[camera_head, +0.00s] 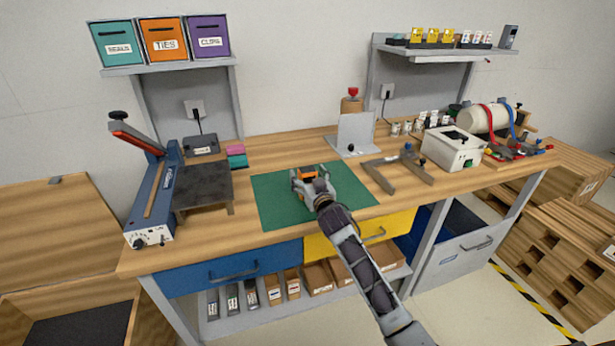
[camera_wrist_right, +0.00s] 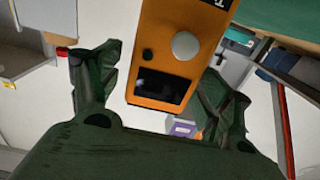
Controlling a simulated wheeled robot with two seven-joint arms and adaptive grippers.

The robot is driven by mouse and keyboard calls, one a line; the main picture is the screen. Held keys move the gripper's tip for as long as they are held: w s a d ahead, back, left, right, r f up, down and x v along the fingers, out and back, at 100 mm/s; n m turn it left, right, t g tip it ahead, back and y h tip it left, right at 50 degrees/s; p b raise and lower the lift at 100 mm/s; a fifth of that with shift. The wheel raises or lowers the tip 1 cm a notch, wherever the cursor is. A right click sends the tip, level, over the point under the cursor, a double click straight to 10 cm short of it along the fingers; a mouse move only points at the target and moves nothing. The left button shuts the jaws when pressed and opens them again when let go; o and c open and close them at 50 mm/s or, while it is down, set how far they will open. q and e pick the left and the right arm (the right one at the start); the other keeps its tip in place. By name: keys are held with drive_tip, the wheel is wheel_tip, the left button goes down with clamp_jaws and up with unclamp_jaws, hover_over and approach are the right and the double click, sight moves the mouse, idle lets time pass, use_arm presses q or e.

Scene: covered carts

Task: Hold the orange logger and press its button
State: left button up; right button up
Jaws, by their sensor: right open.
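The orange logger (camera_head: 307,180) shows as a small orange patch over the green mat (camera_head: 268,205), mostly hidden by my right gripper (camera_head: 312,176). In the right wrist view the orange logger (camera_wrist_right: 147,52) is close, with a round grey button (camera_wrist_right: 185,45) and a dark window (camera_wrist_right: 158,87) on its face. The open fingers of my right gripper (camera_wrist_right: 160,70) stand on either side of it, with a gap visible at the left finger. I cannot tell whether the right finger touches it. My left gripper is not in view.
A blue sealer-like machine (camera_head: 158,200) and a dark plate (camera_head: 203,185) stand left of the mat. A grey metal bracket (camera_head: 355,133) stands behind it, and a clamp-like frame (camera_head: 400,170) and white box (camera_head: 453,148) lie to the right. The mat's left part is bare.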

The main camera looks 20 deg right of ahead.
drive_tip(key=shift+w, duration=0.2)
drive_tip(key=c, duration=1.2)
idle(0.4)
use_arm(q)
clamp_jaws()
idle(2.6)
